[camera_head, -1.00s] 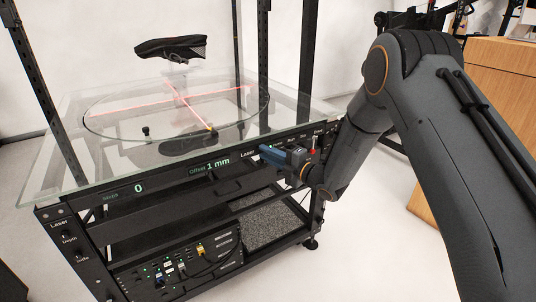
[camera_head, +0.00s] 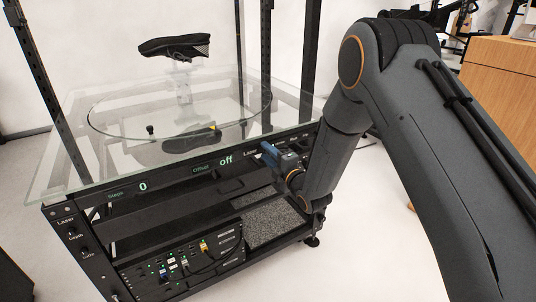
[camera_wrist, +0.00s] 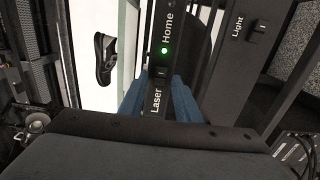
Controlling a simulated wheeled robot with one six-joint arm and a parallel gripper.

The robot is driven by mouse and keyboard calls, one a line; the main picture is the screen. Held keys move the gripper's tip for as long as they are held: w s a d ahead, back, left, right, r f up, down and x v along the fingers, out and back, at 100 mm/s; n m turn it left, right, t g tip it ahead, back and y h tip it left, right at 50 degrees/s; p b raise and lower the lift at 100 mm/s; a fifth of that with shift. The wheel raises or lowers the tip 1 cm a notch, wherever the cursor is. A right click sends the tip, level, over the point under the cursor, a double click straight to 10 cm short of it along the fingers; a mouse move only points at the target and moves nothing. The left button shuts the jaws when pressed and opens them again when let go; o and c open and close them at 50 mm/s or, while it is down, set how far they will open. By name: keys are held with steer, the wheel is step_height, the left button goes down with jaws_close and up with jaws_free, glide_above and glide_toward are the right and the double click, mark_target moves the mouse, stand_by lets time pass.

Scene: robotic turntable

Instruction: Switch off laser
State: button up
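The turntable rig (camera_head: 120,203) has a black front panel with a "Laser" label, seen up close in the wrist view (camera_wrist: 157,101). A small dark switch (camera_wrist: 160,72) sits beside that label, with a green light (camera_wrist: 164,51) near it. The display (camera_head: 226,160) beside "Offset" reads "off". No red laser lines show on the glass turntable (camera_head: 110,132). My gripper (camera_head: 268,150) is at the front panel near the Laser label. In the wrist view its blue fingers (camera_wrist: 160,90) stand apart on either side of the panel strip, holding nothing. Contact with the switch cannot be told.
A dark shoe (camera_head: 174,47) is held above the turntable. A Light switch (camera_wrist: 262,25) sits to the right in the wrist view. Black uprights (camera_head: 266,45) rise from the rig. A wooden cabinet (camera_head: 503,95) stands at right; the floor between is clear.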

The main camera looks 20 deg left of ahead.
steer(key=shift+d, duration=0.1)
steer(key=v, duration=0.7)
steer(key=shift+s+d, duration=0.2)
steer(key=shift+s, duration=0.1)
steer(key=s+d+r+m+g+h+p, duration=0.2)
steer(key=d+m+h, duration=0.4)
steer(key=d, duration=0.6)
steer(key=s+d+r+m+g+h+p, duration=0.15)
steer(key=d+m+h, duration=0.35)
steer(key=d+m, duration=0.6)
steer(key=s+d+r+m+g+h+p, duration=0.1)
steer(key=s+d+r+m+g, duration=0.1)
steer(key=s+d, duration=0.3)
steer(key=s+d+r+m+g+p, duration=0.1)
steer(key=s+d+m, duration=0.4)
steer(key=s, duration=0.8)
steer(key=s+d+r+m+g+h+p, duration=0.1)
steer(key=s+d+r+m+g, duration=0.2)
steer(key=s, duration=0.6)
steer(key=d+r+g, duration=0.1)
steer(key=d+g, duration=0.1)
steer(key=d, duration=0.1)
steer(key=shift+m+h, duration=0.3)
steer(key=shift+m, duration=0.1)
